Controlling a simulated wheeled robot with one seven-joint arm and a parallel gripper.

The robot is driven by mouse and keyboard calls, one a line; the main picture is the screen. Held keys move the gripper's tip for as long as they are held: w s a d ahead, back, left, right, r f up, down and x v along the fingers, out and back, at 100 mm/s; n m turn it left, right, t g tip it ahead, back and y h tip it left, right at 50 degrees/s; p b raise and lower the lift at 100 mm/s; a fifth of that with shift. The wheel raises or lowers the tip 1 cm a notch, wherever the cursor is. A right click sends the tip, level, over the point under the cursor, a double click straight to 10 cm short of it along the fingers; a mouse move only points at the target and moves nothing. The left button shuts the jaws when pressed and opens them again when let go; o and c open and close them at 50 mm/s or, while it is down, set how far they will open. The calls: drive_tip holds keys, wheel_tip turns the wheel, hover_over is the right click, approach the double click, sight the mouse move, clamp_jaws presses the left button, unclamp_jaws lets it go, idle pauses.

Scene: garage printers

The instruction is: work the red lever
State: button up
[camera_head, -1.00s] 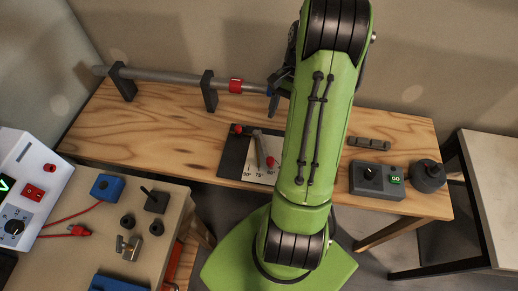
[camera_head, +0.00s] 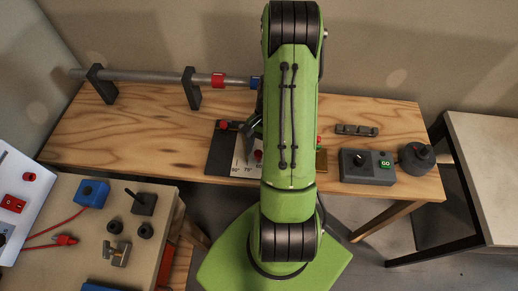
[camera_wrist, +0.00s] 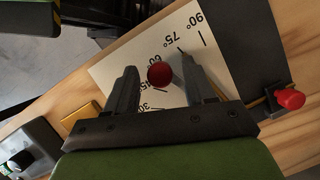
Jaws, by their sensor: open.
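The red lever's round knob (camera_wrist: 160,75) shows in the wrist view between my two fingers, over a white angle scale (camera_wrist: 120,72) near the 60° mark. My gripper (camera_wrist: 157,62) is open, with a finger on each side of the knob. I cannot tell whether either finger touches it. In the head view the knob (camera_head: 257,155) shows just left of my arm, and my arm covers much of the lever and scale. A second red knob (camera_wrist: 290,98) sits at the edge of the dark base plate (camera_wrist: 247,40).
A grey pipe (camera_head: 145,76) with a red collar (camera_head: 218,80) runs along the bench's back in dark brackets. Right of my arm are a control box (camera_head: 366,167) with a green button and a dark round object (camera_head: 416,158). The bench's left part (camera_head: 110,135) is clear.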

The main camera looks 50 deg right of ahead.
drive_tip(key=shift+c, duration=0.5)
clamp_jaws()
drive_tip(key=shift+d, duration=0.1)
drive_tip(key=d+n, duration=0.1)
drive_tip(key=d, duration=0.1)
drive_tip(key=d+n+g, duration=0.1)
drive_tip(key=d+n, duration=0.1)
drive_tip(key=d+n+h, duration=0.1)
drive_tip(key=n, duration=0.1)
drive_tip(key=shift+s+d+g, duration=0.3)
drive_tip(key=shift+d, duration=0.1)
drive_tip(key=shift+o, duration=0.5)
unclamp_jaws()
